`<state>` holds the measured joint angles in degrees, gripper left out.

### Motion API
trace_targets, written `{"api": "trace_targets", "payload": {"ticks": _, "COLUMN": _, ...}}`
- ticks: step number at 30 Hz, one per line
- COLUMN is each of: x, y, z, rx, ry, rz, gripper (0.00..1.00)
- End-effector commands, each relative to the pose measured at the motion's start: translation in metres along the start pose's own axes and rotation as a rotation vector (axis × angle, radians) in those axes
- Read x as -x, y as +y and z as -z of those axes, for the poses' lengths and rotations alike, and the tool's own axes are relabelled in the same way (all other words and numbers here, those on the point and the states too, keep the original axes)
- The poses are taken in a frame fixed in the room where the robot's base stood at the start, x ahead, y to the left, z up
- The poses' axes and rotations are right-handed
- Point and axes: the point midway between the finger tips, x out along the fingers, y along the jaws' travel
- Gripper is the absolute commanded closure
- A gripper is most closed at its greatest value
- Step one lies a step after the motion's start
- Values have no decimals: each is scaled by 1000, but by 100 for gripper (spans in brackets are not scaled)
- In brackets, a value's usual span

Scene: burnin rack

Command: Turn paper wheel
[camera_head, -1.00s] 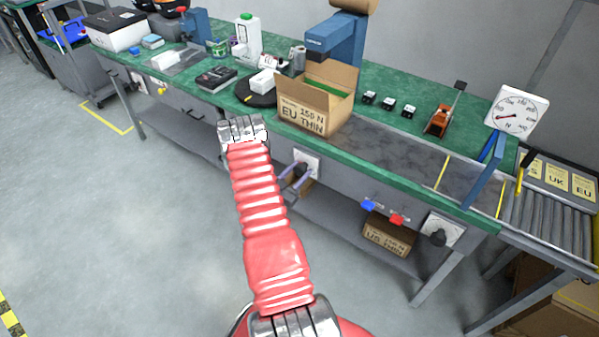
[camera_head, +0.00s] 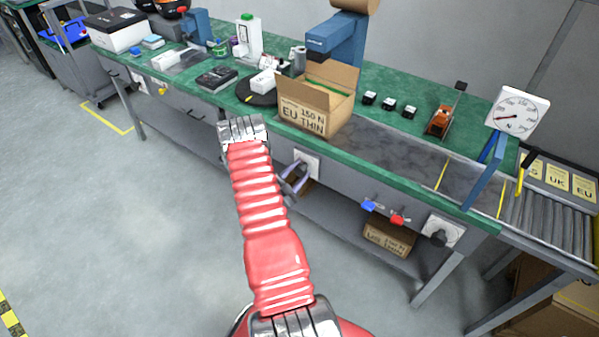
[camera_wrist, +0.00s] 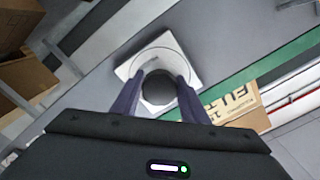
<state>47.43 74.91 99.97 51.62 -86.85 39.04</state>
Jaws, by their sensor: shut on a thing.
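The paper wheel is a dark round knob (camera_wrist: 160,88) on a square white plate (camera_wrist: 180,60) with a ring around it. The plate also shows in the head view on the bench front, below the open carton (camera_head: 309,160). My gripper (camera_wrist: 161,78) has one dark finger on each side of the knob and is shut on it. In the head view my gripper (camera_head: 296,178) is at the plate, partly behind my red arm. Its fingers cover most of the knob there.
A second white plate with a dark knob (camera_head: 440,234) is farther right on the bench front. Blue (camera_head: 368,206) and red (camera_head: 398,219) fittings sit between them.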

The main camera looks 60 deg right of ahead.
Motion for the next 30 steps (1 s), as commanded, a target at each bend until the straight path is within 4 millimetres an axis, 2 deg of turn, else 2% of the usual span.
{"api": "trace_targets", "payload": {"ticks": 11, "x": -1, "y": 2, "z": 1, "rx": -6, "ry": 2, "rz": -4, "gripper": 82}}
{"api": "trace_targets", "payload": {"ticks": 12, "x": -1, "y": 2, "z": 1, "rx": -6, "ry": 2, "rz": -4, "gripper": 58}}
{"api": "trace_targets", "payload": {"ticks": 18, "x": 0, "y": 1, "z": 1, "rx": -5, "ry": 1, "rz": -3, "gripper": 44}}
{"api": "trace_targets", "payload": {"ticks": 30, "x": 5, "y": 0, "z": 0, "rx": -5, "ry": -1, "rz": -1, "gripper": 42}}
